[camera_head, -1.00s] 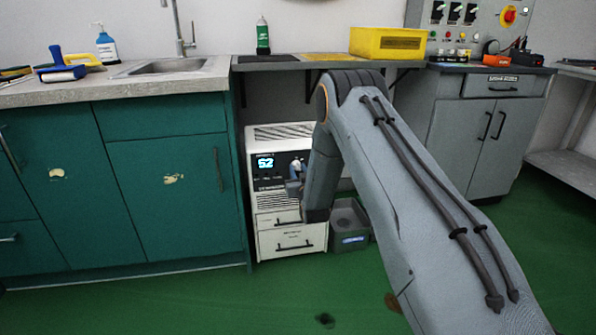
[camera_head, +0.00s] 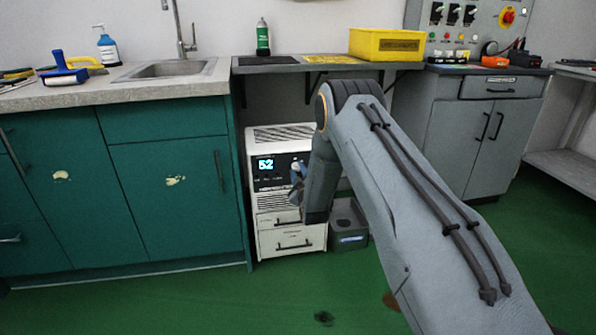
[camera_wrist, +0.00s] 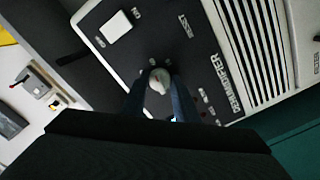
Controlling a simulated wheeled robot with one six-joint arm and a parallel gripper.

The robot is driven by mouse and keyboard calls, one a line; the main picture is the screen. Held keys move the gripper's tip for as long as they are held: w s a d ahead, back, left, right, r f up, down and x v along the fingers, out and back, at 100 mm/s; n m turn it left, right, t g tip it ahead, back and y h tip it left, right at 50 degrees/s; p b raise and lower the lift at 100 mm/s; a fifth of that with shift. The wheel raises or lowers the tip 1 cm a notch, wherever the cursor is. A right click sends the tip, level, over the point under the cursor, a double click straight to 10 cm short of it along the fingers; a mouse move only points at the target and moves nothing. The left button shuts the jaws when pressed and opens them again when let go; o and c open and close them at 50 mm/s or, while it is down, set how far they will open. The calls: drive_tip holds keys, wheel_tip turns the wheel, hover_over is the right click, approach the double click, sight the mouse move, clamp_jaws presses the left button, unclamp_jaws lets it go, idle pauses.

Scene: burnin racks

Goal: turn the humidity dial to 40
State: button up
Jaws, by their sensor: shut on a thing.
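The white dehumidifier (camera_head: 283,222) stands on the floor under the counter, with two drawers below its black panel. Its lit display (camera_head: 265,164) reads 52. In the wrist view my gripper (camera_wrist: 160,88) is shut on the pale round dial (camera_wrist: 158,80), one finger on each side. The dial's pointer and part of its scale are hidden by the fingers. In the head view my gripper (camera_head: 298,172) is at the right part of the panel, mostly hidden by my arm.
The black panel (camera_wrist: 90,55) also carries a white switch (camera_wrist: 115,27) marked ON and a RESET label. A grey bin (camera_head: 348,240) stands right of the dehumidifier. Green cabinets (camera_head: 165,190) stand close on its left.

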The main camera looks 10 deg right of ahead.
drive_tip(key=n, duration=0.4)
drive_tip(key=shift+n+p, duration=0.3)
drive_tip(key=shift+p, duration=0.1)
drive_tip(key=n+p, duration=0.1)
drive_tip(key=n, duration=0.9)
drive_tip(key=shift+n+p, duration=0.3)
drive_tip(key=shift+n, duration=2.4)
drive_tip(key=o, duration=1.1)
drive_tip(key=shift+r, duration=0.1)
drive_tip(key=shift+c, duration=0.2)
drive_tip(key=shift+s, duration=0.15)
